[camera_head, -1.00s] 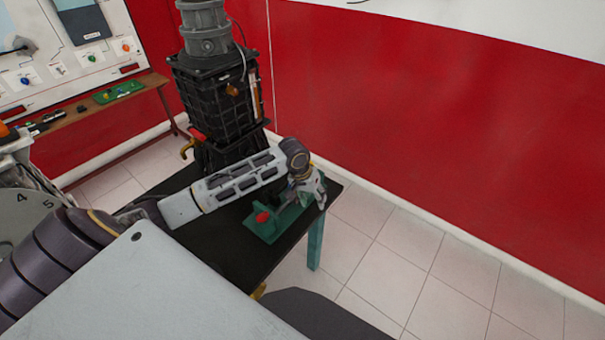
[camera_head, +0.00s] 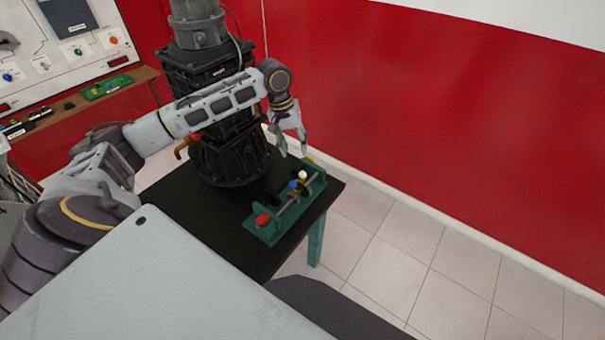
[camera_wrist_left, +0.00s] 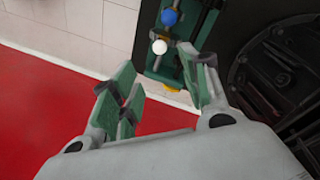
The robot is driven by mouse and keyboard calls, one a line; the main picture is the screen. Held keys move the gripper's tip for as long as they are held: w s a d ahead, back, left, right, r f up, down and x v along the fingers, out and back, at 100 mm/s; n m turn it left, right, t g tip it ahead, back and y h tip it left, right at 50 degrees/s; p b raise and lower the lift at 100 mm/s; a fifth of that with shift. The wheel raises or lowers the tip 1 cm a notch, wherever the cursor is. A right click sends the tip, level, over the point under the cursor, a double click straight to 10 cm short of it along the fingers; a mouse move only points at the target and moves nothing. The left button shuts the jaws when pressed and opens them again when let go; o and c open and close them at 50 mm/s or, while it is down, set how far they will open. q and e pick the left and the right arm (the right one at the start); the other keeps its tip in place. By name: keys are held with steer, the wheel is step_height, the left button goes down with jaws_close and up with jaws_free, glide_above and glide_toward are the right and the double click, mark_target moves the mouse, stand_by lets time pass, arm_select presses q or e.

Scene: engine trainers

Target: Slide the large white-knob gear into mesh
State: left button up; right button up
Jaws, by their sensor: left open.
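The green gear trainer (camera_head: 262,232) lies on the black table, with a rail running along it. The white knob (camera_head: 302,174) sits near its far end, close beside a blue knob (camera_head: 293,185); a red knob (camera_head: 262,219) is at the near end. The gears under the knobs are too small to make out. My left gripper (camera_head: 293,152) is open and empty, pointing down above the trainer's far end. In the left wrist view, the white knob (camera_wrist_left: 159,47) shows beyond and between the open fingers (camera_wrist_left: 165,95), not touched. My right gripper is out of view.
A tall black engine unit (camera_head: 225,150) stands on the black table (camera_head: 180,215), left of the trainer. A red wall (camera_head: 430,110) rises behind. A wooden shelf (camera_head: 110,90) with small parts is at the far left.

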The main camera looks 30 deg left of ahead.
mark_target(302, 173)
arm_select(q)
steer(key=shift+d+f, duration=0.1)
steer(key=shift+f, duration=0.05)
steer(key=shift+w+d+f+p, duration=0.1)
steer(key=shift+w+d+f, duration=0.2)
steer(key=shift+f, duration=1.95)
steer(key=shift+w+d+f+p, duration=0.15)
steer(key=shift+d+f, duration=0.3)
steer(key=shift+f, duration=1.75)
steer(key=shift+w+d+f+p, duration=0.1)
steer(key=shift+w+d+f, duration=0.2)
steer(key=shift+f, duration=1.95)
steer(key=shift+s, duration=0.1)
steer(key=shift+c, duration=0.2)
steer(key=shift+d, duration=0.1)
jaws_close()
